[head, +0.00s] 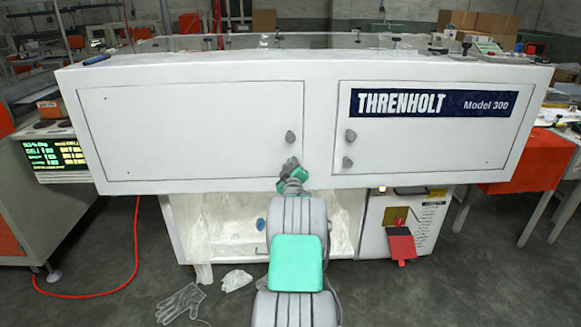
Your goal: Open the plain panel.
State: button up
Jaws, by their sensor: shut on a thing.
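The plain panel (190,130) is the unlabelled white door on the left of the machine's front. It looks flush and closed. Its upper grey knob (290,137) shows clear near its right edge. My gripper (291,167) is at the lower grey knob of the plain panel, at the lower right corner, and is shut on it. My own wrist hides most of the fingers and part of that knob. The panel to the right (430,140) carries the blue THRENHOLT Model 300 label (433,103) and has two grey knobs on its left edge.
Below the panels is an open bay (225,225) with clear film. A clear glove (181,303) and crumpled film (236,280) lie on the floor. A red hose (110,296) runs at the left. A red tag (401,244) hangs at the lower right.

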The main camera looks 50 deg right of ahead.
grip_shut()
dwell(0.8)
